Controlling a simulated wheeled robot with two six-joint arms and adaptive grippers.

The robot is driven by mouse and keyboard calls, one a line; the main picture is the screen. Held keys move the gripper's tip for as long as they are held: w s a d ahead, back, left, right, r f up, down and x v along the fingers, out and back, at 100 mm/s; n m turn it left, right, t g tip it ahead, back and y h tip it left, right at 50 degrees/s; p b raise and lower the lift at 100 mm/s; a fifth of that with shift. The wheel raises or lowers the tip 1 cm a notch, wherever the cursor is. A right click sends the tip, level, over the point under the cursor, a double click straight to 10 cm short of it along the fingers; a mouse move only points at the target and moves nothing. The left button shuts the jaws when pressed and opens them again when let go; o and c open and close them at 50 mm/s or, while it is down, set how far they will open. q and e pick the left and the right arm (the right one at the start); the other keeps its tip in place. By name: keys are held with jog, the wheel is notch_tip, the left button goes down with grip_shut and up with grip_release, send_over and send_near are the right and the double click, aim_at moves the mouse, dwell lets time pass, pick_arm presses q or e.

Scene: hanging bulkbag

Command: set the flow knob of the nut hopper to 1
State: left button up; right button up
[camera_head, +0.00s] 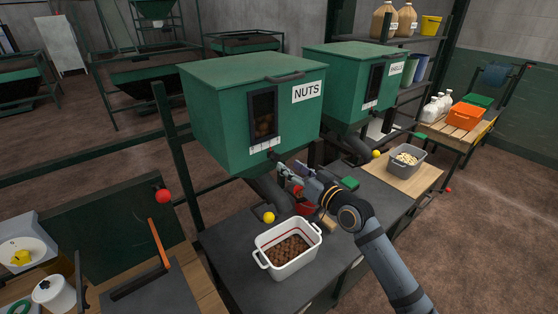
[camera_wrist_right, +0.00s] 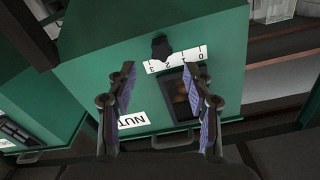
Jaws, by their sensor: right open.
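The green nut hopper (camera_head: 225,115), labelled NUTS, hangs over the dark bench. A white number scale (camera_head: 264,145) runs along its lower front edge; in the right wrist view the scale (camera_wrist_right: 176,59) appears upside down, with 3 at left and 0 at right. The dark flow knob (camera_wrist_right: 161,47) sits beside the scale near the 2 and 3 marks; its exact setting is unclear. My right gripper (camera_head: 285,169) is open and empty, just below and in front of the hopper's lower edge. In the right wrist view its fingers (camera_wrist_right: 161,75) stand apart, short of the knob. My left gripper is out of view.
A white bin of nuts (camera_head: 274,261) stands on the bench below the chute. A yellow ball-ended handle (camera_head: 268,217) is close to the chute. A second green hopper (camera_head: 345,75) hangs to the right. A red ball (camera_head: 163,196) is at left.

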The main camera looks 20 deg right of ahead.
aim_at(277, 157)
jog(key=p+x, duration=0.1)
jog(key=x, duration=0.5)
jog(key=shift+w, duration=0.1)
jog(key=shift+a, duration=0.1)
grip_shut()
